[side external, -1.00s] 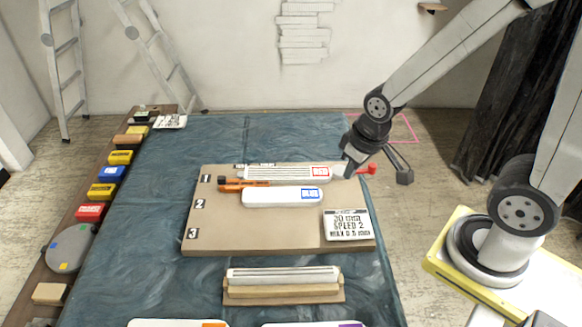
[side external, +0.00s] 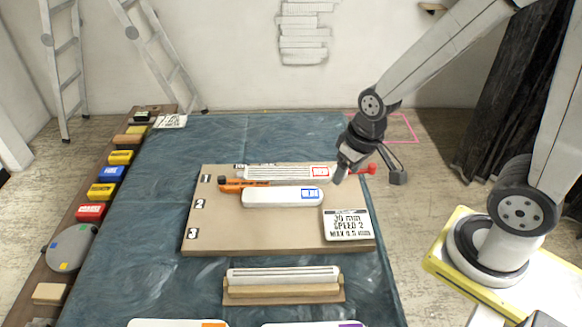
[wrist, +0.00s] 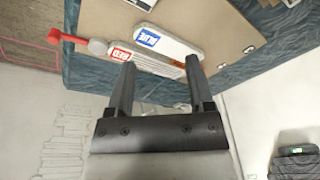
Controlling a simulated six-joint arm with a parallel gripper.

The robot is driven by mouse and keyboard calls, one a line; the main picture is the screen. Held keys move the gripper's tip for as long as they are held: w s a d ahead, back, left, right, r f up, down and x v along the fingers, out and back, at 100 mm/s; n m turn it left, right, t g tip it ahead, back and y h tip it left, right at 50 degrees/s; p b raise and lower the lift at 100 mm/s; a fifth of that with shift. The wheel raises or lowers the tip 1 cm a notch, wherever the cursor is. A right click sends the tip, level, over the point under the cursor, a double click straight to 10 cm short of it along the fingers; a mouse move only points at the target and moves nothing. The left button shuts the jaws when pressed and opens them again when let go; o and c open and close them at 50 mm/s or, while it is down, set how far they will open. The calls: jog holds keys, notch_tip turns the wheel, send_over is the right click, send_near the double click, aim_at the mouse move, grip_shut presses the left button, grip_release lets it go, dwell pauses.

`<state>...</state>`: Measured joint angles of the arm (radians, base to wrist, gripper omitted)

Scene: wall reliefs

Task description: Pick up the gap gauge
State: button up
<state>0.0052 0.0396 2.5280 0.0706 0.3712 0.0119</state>
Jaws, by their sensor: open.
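An orange and black tool (side external: 243,184) lies at the upper left of the brown board, between two labelled white tubes. I cannot tell for sure that it is the gap gauge. The RED-labelled tube (side external: 285,173) lies behind it, with a red tip (side external: 369,169) at its right end. The BLUE-labelled tube (side external: 283,196) lies in front. My gripper (side external: 341,176) is open near the right end of the RED tube. In the wrist view my gripper (wrist: 160,62) has its fingers spread and empty, with the RED tube (wrist: 146,62) beyond the fingertips.
The brown board (side external: 265,235) rests on a blue cloth (side external: 140,225) and carries a printed sign (side external: 347,225) at its right. A wooden holder with white bars (side external: 284,284) stands in front. Coloured blocks (side external: 111,174) line a shelf at left. Open cloth lies behind the board.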

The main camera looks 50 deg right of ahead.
aim_at(225, 177)
jog(key=w+a+f+m+y, duration=0.2)
jog(key=w+f+m+y, duration=0.1)
jog(key=w+m, duration=0.3)
jog(key=w+a+f+m+t+y, duration=0.1)
jog(key=w+a+f+m+y, duration=0.1)
jog(key=w+m, duration=0.5)
jog(key=w+a+f+m+t+y, duration=0.1)
jog(key=w+a+f+m+y, duration=0.2)
jog(key=w+f+m+y, duration=0.1)
jog(key=shift+w+f+m, duration=0.45)
jog(key=shift+w+m, duration=0.2)
jog(key=shift+w, duration=0.2)
jog(key=shift+w+f+m, duration=0.45)
jog(key=shift+w+m, duration=0.2)
jog(key=shift+w, duration=0.2)
jog(key=w+f+m+t, duration=0.1)
jog(key=w+m, duration=0.1)
jog(key=w+d+f+m+t, duration=0.1)
jog(key=w+m+t, duration=0.1)
jog(key=w+d+f+m+t, duration=0.1)
jog(key=w, duration=0.1)
jog(key=shift+w+d+f+m+t, duration=0.2)
jog(key=shift+w+f+m+t, duration=0.1)
jog(key=shift+m+t, duration=0.1)
jog(key=shift+w+d+f+m+t, duration=0.2)
jog(key=shift+w+d+m+t, duration=0.1)
jog(key=shift+m, duration=0.1)
jog(key=shift+x, duration=1.4)
jog(key=shift+a, duration=0.1)
jog(key=shift+x, duration=2.5)
